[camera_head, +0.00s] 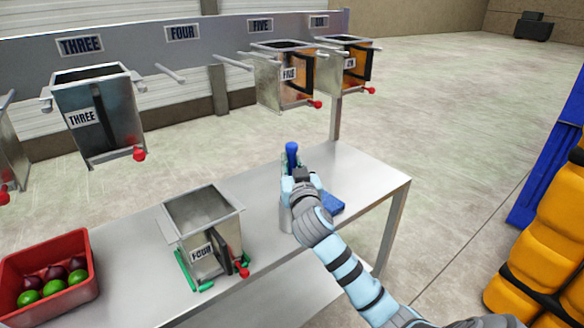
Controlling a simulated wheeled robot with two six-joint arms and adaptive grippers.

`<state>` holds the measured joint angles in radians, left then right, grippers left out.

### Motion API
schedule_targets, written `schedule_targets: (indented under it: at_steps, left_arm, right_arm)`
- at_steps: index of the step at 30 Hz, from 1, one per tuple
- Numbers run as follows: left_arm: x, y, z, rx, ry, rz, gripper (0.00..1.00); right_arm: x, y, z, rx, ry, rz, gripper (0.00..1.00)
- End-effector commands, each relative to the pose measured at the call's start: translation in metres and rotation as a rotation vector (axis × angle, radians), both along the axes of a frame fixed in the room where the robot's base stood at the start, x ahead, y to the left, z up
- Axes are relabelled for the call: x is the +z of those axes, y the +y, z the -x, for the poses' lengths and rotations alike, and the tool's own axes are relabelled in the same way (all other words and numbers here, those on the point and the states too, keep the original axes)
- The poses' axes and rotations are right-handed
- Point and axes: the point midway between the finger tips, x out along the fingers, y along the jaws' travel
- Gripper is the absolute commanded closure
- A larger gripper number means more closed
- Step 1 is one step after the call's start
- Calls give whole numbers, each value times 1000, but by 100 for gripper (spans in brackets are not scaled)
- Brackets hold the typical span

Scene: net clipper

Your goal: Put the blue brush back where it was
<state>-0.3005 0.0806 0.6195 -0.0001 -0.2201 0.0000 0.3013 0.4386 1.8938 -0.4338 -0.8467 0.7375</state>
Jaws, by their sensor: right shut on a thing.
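My right gripper (292,172) is above the metal table (352,165), near its far edge, shut on the blue brush (291,149). The brush's rounded blue end sticks up above the fingers; the rest is hidden by the gripper and forearm. A flat blue piece (334,204) shows on the table just right of my wrist. I cannot tell whether it belongs to the brush. My left gripper is not in view.
A metal bin labelled FOUR (205,222) stands on the table with green parts at its base. A red crate (50,272) of dark red and green balls is at lower left. Bins hang on the back rail (215,38). Orange-yellow bags (548,250) stand right.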

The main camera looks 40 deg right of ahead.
Motion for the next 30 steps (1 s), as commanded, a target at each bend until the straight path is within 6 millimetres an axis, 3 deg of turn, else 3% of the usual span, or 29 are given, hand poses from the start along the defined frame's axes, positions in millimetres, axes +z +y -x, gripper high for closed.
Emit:
schedule_targets:
  at_steps: [6, 7, 10, 22, 26, 30]
  left_arm:
    - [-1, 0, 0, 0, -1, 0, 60]
    - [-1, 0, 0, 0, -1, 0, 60]
    - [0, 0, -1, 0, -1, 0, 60]
    - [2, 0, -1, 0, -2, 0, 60]
    - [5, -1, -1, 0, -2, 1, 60]
    - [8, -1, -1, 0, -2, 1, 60]
  right_arm:
    - [-2, 0, 0, 0, 1, 0, 100]
    - [-1, 0, 0, 0, 1, 0, 78]
    - [-1, 0, 0, 0, 1, 0, 62]
    - [2, 3, 4, 1, 0, 0, 62]
    - [2, 14, 25, 3, 0, -1, 62]
    - [2, 33, 60, 3, 1, -3, 62]
